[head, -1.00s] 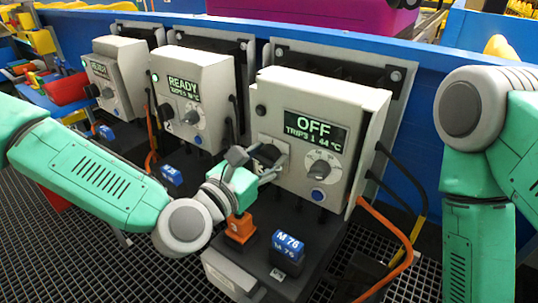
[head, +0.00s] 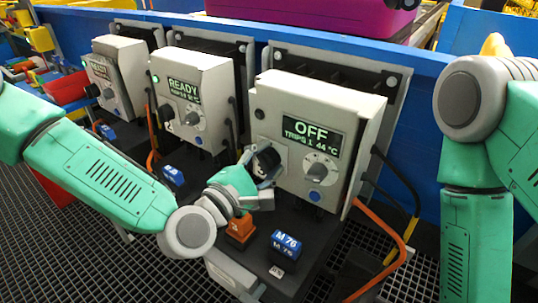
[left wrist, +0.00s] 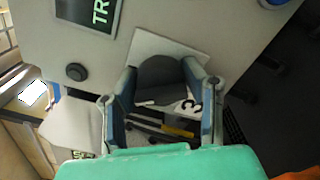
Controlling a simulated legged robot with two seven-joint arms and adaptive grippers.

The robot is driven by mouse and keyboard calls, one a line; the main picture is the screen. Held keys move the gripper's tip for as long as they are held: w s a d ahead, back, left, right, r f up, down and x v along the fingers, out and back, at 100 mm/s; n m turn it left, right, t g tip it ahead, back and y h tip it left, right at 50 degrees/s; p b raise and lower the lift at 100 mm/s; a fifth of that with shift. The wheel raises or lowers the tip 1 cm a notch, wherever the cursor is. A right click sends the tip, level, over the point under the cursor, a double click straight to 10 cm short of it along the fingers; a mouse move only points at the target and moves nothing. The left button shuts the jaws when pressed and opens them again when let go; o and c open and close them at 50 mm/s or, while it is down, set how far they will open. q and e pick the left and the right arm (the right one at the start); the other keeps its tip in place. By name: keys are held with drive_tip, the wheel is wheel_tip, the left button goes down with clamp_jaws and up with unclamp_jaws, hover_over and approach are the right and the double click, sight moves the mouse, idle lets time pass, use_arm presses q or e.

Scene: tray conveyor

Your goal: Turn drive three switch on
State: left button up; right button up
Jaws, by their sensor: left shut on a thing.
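The drive three box (head: 340,105) is a pale cabinet whose screen (head: 312,133) reads "OFF" and "TRIP 44 °C". Its switch is a black rotary knob (head: 266,159) on a pale square plate at the box's lower left. My left gripper (head: 263,172) is at this knob, its fingers on either side and shut on it. In the left wrist view the dark knob (left wrist: 162,80) sits between the two fingertips, above a "3" label on the plate. The gripper partly hides the knob in the head view. My right gripper is out of view; only its arm shows at right.
A grey dial (head: 318,171) and a blue button (head: 315,195) sit right of the knob. An orange block (head: 240,228) and a blue M76 block (head: 286,245) stand below. Two similar boxes reading "READY" (head: 184,86) are to the left. Orange and black cables hang at right.

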use_arm(q)
drive_tip(key=m, duration=0.3)
drive_tip(key=shift+s+f+p, duration=0.25)
drive_tip(key=shift+f+p, duration=0.05)
drive_tip(key=shift+p, duration=0.1)
drive_tip(key=shift+f+m+p, duration=0.15)
drive_tip(key=shift+m+p, duration=0.1)
drive_tip(key=shift+m, duration=0.7)
drive_tip(key=shift+f+m+p, duration=0.1)
drive_tip(key=shift+m+p, duration=0.1)
drive_tip(key=shift+m, duration=0.75)
drive_tip(key=o, duration=1.1)
drive_tip(key=shift+r, duration=0.25)
drive_tip(key=shift+s+a, duration=0.1)
drive_tip(key=shift+a, duration=0.05)
drive_tip(key=v, duration=1.1)
drive_tip(key=shift+s+a, duration=0.2)
drive_tip(key=shift+s, duration=0.15)
